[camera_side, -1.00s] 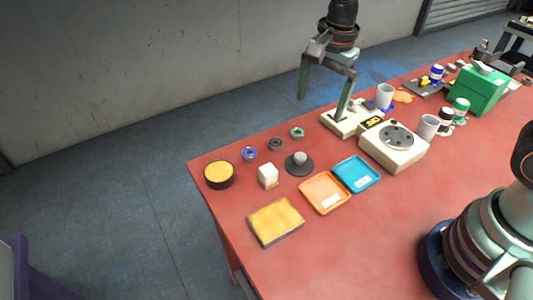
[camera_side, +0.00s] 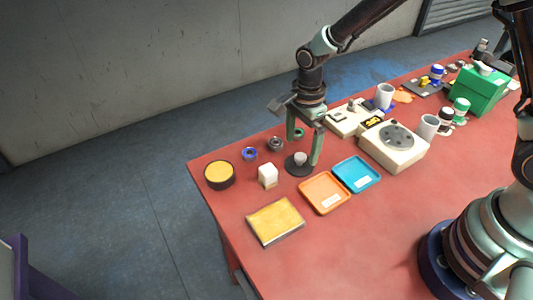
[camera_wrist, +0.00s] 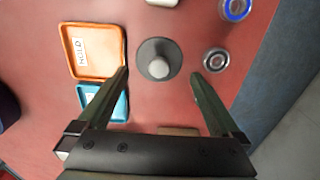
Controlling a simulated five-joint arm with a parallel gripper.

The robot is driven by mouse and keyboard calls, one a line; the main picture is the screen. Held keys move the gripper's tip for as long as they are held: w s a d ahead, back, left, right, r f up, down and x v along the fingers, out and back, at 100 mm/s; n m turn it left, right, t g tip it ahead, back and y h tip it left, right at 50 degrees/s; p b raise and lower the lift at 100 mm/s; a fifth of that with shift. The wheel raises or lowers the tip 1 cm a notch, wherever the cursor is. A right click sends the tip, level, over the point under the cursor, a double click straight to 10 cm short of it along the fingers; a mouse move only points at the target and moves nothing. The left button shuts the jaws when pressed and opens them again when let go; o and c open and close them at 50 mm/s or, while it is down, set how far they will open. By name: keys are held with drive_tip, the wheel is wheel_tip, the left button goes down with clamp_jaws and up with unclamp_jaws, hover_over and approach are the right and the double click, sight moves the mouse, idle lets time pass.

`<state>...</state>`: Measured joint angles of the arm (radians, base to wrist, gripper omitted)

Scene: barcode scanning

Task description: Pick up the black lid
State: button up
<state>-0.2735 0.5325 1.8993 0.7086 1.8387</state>
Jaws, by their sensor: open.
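The small dark round lid (camera_side: 275,143) lies flat on the red table, between a blue-ringed lid (camera_side: 250,154) and a green lid (camera_side: 299,133). In the wrist view the dark lid (camera_wrist: 215,60) lies just outside my right finger. My gripper (camera_side: 303,151) points down with its fingers apart and nothing held. In the wrist view my gripper (camera_wrist: 160,71) has a dark disc with a pale grey knob (camera_wrist: 158,60) between its fingertips. In the side view this disc (camera_side: 293,170) is partly behind one finger. The green lid is partly hidden by the other finger.
An orange tray (camera_side: 312,202) and a blue tray (camera_side: 372,183) lie in front. A white block (camera_side: 267,171), yellow sponge-like block (camera_side: 262,224) and yellow-topped round tin (camera_side: 220,168) stand left. A cream scale-like device (camera_side: 405,158) stands right.

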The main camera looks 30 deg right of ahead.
sight(300, 155)
wheel_tip(300, 155, down, 4)
drive_tip(key=shift+s+f, duration=0.1)
drive_tip(key=shift+f, duration=0.1)
drive_tip(key=c, duration=1)
drive_tip(key=shift+r, duration=0.2)
